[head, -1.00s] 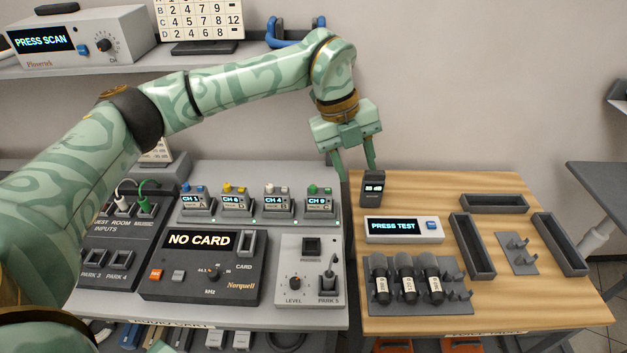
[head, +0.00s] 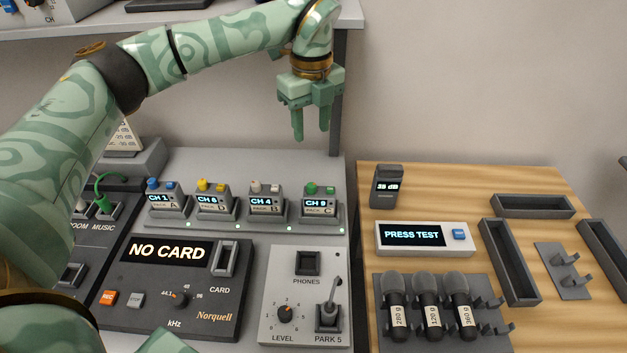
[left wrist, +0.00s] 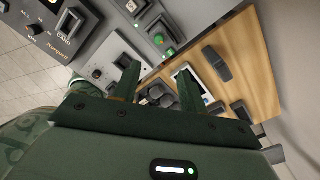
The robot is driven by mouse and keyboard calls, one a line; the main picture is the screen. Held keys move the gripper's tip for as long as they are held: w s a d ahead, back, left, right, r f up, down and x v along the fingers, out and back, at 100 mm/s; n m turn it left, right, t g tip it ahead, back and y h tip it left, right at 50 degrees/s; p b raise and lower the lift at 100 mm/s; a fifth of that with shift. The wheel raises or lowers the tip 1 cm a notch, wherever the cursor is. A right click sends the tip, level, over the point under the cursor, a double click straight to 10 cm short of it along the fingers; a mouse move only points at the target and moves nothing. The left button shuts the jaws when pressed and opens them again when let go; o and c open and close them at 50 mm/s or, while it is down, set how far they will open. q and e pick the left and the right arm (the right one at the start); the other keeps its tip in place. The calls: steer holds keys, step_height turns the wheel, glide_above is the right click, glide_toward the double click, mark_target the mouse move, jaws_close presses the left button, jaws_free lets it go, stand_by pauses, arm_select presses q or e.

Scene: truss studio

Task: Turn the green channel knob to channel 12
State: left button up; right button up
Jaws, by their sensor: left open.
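The green channel knob (head: 311,187) is on top of the rightmost small pack (head: 319,209), labelled C, whose display reads CH 9. The knob also shows in the left wrist view (left wrist: 170,52). My left gripper (head: 311,136) is open and empty, pointing down, above the green knob in the picture and apart from it. In the left wrist view its two fingers (left wrist: 153,70) are spread. My right gripper is not in view.
Packs D and B (head: 265,207) stand in the same row, showing CH 6 and CH 4. A recorder (head: 190,300) reading NO CARD lies in front. The wooden table (head: 440,185) at right holds a meter (head: 387,188), a PRESS TEST box (head: 380,247) and several microphones.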

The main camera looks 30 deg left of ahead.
mark_target(312, 185)
arm_select(q)
steer(key=f+b, duration=0.2)
steer(key=f, duration=0.5)
steer(key=f+b, duration=0.1)
steer(key=f, duration=0.7)
steer(key=shift+s+d+f+b, duration=0.1)
steer(key=shift+s+b, duration=0.1)
steer(key=shift+b, duration=0.2)
jaws_close()
